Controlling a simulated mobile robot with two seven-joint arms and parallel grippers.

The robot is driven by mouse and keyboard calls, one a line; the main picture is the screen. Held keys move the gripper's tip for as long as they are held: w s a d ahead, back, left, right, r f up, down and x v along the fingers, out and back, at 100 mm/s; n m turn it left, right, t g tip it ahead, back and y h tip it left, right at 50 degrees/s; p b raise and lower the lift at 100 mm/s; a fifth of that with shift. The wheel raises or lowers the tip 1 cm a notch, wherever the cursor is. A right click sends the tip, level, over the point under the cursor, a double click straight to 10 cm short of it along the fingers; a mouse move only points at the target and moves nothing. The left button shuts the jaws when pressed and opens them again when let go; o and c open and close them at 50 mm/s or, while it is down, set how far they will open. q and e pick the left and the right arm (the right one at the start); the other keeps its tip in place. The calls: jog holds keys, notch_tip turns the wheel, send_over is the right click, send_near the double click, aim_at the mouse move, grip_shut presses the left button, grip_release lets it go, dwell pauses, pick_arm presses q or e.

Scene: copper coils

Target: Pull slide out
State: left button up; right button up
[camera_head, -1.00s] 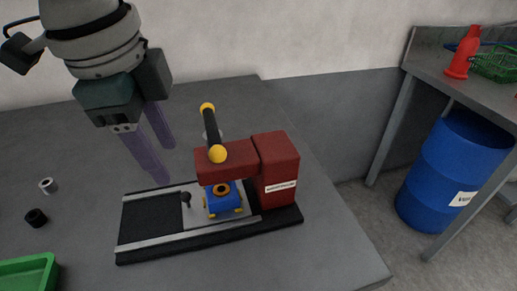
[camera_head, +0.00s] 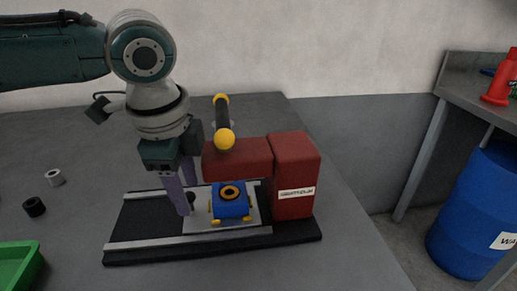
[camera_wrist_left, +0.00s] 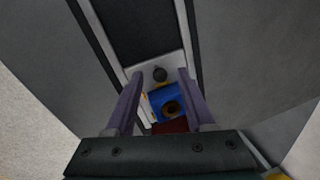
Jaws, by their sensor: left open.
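The slide is a light grey plate (camera_head: 205,224) in the black rail base (camera_head: 140,222) of a red press, under its arm. It carries a blue block (camera_head: 231,206) with a copper-coloured ring (camera_head: 231,192) on top. A dark round knob (camera_wrist_left: 160,74) stands on the plate's end; in the head view it is partly hidden behind a finger. My left gripper (camera_head: 186,198) points down at the knob. In the left wrist view its purple fingers (camera_wrist_left: 158,82) are open, one on each side of the knob, with gaps. My right gripper is in neither view.
The red press (camera_head: 294,175) stands at the right end of the base, with a black, yellow-ended lever (camera_head: 222,120) above. A white ring (camera_head: 55,177), a black ring (camera_head: 34,207) and a green tray (camera_head: 18,265) lie to the left. The base's left half is clear.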

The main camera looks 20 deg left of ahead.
pick_arm(q)
jog(key=shift+f, duration=0.1)
grip_shut()
dwell(0.4)
dwell(1.0)
